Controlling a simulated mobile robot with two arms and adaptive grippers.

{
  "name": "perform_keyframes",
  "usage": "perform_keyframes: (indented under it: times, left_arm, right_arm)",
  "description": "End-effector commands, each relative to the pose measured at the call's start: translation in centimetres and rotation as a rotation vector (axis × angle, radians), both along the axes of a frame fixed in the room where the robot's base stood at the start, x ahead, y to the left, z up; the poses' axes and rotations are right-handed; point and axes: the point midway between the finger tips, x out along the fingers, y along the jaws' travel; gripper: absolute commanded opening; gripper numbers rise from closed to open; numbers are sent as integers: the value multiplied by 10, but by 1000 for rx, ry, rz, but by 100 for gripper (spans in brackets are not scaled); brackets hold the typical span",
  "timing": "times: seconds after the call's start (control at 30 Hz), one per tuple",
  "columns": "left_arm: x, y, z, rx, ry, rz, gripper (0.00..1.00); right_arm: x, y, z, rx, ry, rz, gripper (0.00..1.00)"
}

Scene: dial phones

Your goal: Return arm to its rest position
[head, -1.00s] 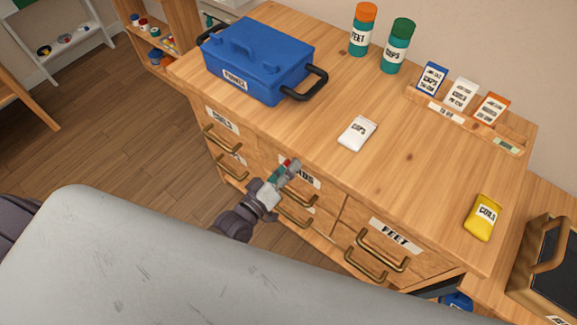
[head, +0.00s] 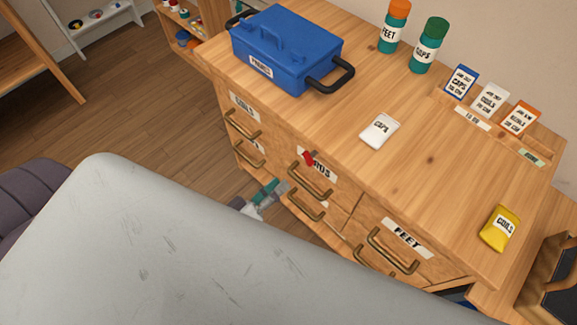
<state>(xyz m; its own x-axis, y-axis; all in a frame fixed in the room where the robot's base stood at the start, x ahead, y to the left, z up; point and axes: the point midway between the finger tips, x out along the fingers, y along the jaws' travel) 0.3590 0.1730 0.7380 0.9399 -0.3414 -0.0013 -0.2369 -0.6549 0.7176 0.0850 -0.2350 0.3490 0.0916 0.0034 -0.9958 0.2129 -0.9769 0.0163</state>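My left gripper (head: 266,191) shows low beside the front of the wooden drawer cabinet (head: 400,165), just past the edge of my grey body. Its teal finger parts point toward the drawers, and much of the gripper and its arm is hidden. I cannot tell whether its fingers are open or shut. A small red piece (head: 309,157) shows at the middle drawer's label, apart from the gripper. My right gripper is not in view.
On the cabinet top are a blue case (head: 285,45), a white packet (head: 379,131), a yellow packet (head: 499,228), two teal bottles, one orange-capped (head: 391,30) and one green-capped (head: 428,48), and several cards. Drawer handles (head: 308,186) stick out near the gripper.

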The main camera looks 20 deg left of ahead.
Motion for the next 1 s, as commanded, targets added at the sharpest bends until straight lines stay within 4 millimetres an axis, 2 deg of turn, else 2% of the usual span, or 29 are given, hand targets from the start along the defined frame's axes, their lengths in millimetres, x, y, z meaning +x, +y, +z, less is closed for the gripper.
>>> perform_keyframes:
  times: [0.17,0.67,0.73,0.77,0.87,0.97,1.0]
  left_arm:
    - [-8,3,0,-1,0,0,38]
    - [-8,3,0,0,1,1,38]
    - [-8,4,-6,15,10,2,38]
    - [-8,5,-12,32,19,3,38]
    - [-9,13,-50,135,86,7,38]
    - [-17,26,-113,302,207,3,38]
    - [-24,33,-142,376,270,-4,38]
  right_arm:
    - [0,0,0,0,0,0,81]
    - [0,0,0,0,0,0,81]
    - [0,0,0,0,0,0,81]
    - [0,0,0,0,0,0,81]
    - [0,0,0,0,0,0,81]
    - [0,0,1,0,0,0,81]
    - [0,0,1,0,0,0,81]
